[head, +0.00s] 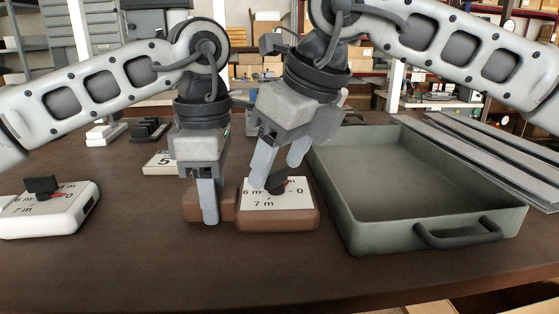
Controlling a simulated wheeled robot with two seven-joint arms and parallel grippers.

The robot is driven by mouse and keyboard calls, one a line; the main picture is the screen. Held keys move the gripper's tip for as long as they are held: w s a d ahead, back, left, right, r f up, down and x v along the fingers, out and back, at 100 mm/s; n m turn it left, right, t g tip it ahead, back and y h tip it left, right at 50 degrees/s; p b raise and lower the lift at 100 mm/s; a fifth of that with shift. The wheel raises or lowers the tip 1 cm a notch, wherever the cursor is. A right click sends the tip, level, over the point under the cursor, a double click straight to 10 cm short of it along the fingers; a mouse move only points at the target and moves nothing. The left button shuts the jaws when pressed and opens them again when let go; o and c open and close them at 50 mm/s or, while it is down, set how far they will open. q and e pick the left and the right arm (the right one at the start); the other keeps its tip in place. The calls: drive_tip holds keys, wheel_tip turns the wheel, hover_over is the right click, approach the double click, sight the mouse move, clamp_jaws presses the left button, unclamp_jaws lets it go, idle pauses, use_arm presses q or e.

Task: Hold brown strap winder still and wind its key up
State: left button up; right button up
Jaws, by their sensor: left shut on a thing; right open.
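The brown strap winder (279,222) sits on the table with a white dial face marked "6 m", "0" and "7 m". My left gripper (209,218) points down and is shut on the brown block (228,203) at the winder's left end. My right gripper (275,174) is tilted and open, with its fingers over the dial at the key. Its fingers partly hide the key, and I cannot tell whether they touch it.
A white winder (45,212) with a dark key stands at the left. Another white winder (158,162) is partly hidden behind my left gripper. A grey-green tray (360,217) stands close to the right. Long grey profiles (475,150) lie behind it. The front table strip is clear.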

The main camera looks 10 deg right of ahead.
drive_tip(key=shift+a+f, duration=0.1)
drive_tip(key=shift+f, duration=0.25)
drive_tip(key=c, duration=1)
idle(0.4)
drive_tip(key=o, duration=1)
drive_tip(key=v, duration=1.2)
drive_tip(key=shift+w+a+r, duration=0.1)
